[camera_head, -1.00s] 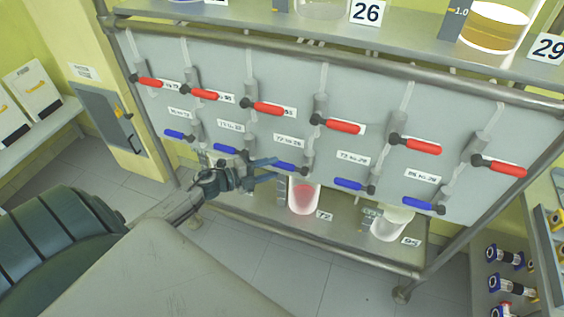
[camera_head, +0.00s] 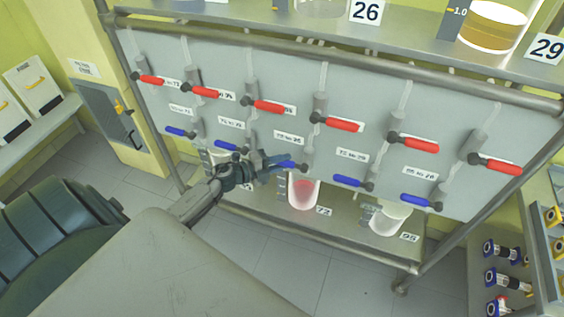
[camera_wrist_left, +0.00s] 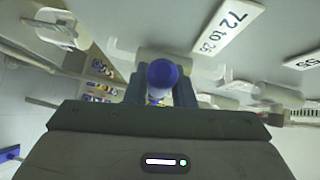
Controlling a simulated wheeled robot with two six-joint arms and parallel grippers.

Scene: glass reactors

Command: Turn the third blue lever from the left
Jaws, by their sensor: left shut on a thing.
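The third blue lever from the left (camera_head: 289,165) is on the lower row of the grey panel and lies roughly sideways, in line with the other blue levers. My left gripper (camera_head: 274,163) reaches it from the left and is shut on its blue handle. In the left wrist view the round blue end of the lever (camera_wrist_left: 162,73) shows between the two fingers of the gripper (camera_wrist_left: 161,92). Its pivot shows just right of the fingers in the head view. My right gripper is not in view.
Neighbouring blue levers (camera_head: 226,145) and (camera_head: 347,181) flank it, with red levers (camera_head: 265,105) in a row above. A glass vessel with pink contents (camera_head: 304,190) stands below on the lower shelf (camera_head: 340,236). A label (camera_wrist_left: 229,28) is near the lever.

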